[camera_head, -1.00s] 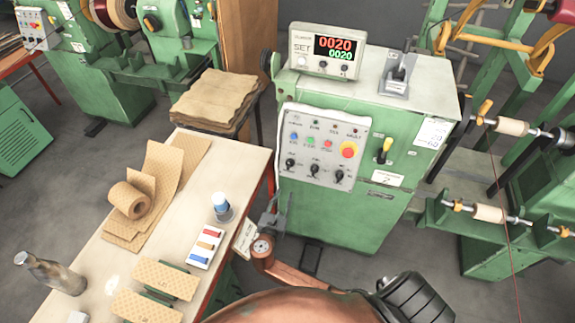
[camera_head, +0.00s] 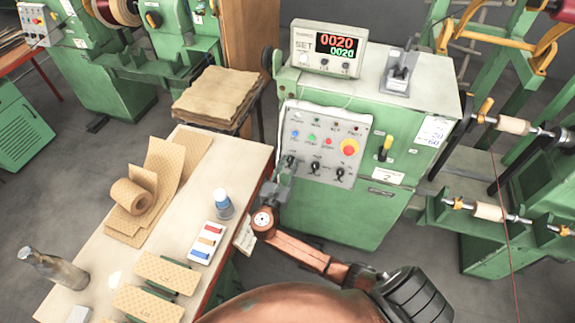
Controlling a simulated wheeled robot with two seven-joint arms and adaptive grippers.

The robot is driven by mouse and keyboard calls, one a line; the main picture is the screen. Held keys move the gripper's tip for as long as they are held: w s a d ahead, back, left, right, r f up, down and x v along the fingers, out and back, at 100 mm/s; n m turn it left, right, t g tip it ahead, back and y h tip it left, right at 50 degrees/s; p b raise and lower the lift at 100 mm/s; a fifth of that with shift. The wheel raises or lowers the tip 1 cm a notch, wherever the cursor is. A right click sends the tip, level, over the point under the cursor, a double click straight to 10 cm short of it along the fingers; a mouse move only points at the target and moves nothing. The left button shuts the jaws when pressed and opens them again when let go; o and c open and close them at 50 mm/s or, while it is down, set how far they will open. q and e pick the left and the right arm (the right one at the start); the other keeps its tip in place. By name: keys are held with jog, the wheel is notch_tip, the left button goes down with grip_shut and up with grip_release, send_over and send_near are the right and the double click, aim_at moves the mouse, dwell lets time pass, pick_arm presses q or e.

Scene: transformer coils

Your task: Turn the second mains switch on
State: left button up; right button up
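The green machine cabinet (camera_head: 345,215) stands in the middle, with a grey control panel (camera_head: 318,178) on its front. A switch with a yellow-topped handle and black base (camera_head: 385,148) is to the right of the panel, above a white label (camera_head: 388,176) that seems to bear a 2. The handle stands nearly upright, leaning slightly right. My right gripper (camera_head: 276,186) is by the panel's lower left edge, near the leftmost black knob (camera_head: 290,161), well left of the yellow-topped switch. Its fingers are small and grey; their opening is unclear. My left gripper is not in view.
The display box (camera_head: 329,47) on the cabinet reads 0020 twice. A winding rack (camera_head: 500,210) is at right.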

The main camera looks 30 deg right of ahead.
grip_shut()
dwell(0.3)
jog(key=shift+a, duration=0.15)
